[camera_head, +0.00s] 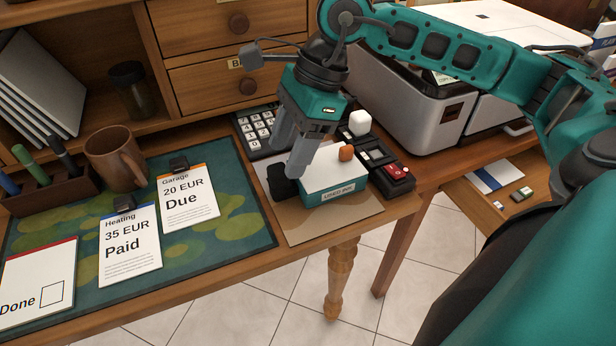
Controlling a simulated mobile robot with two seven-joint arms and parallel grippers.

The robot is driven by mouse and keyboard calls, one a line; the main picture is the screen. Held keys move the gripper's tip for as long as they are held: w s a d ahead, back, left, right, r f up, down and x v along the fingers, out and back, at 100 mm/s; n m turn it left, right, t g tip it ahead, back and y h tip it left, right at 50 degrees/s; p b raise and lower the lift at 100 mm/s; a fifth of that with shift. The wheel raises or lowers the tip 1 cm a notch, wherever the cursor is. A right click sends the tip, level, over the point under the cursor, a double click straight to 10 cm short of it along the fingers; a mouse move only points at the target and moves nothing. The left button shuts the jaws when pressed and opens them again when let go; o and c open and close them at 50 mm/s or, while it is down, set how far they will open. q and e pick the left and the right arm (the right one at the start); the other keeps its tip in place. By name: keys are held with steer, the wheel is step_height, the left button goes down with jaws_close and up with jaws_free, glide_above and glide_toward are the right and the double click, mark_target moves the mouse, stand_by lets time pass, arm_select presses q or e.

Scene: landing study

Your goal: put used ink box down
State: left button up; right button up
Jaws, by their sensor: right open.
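A low box with a white top and a teal front label (333,187) sits on a tan mat (300,231) at the desk's right front corner; I take it for the used ink box. Its label is too small to read surely. A small orange-brown piece (346,152) shows at its far edge. My right gripper (291,174) is open, pointing down at the box's left end, with a dark fingertip close beside it. I cannot tell whether they touch. My left gripper is not in view.
A dark device with a red part (396,172) stands right of the box, a keypad (256,130) behind left. A grey printer (411,93) stands at the back right. Bill cards lie on the green desk mat (240,222), near a brown mug (114,159). The desk's front edge is close.

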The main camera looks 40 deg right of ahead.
mark_target(283, 165)
steer(key=x, duration=0.2)
steer(key=b+x, duration=0.1)
steer(key=x, duration=0.2)
steer(key=shift+s+a, duration=0.1)
steer(key=shift+s, duration=0.1)
steer(key=shift+a+f, duration=0.1)
steer(key=shift+f, duration=0.25)
steer(key=shift+w, duration=0.1)
jaws_close()
steer(key=shift+r, duration=0.1)
step_height(283, 165, up, 20)
steer(key=p, duration=0.4)
steer(key=shift+p, duration=0.4)
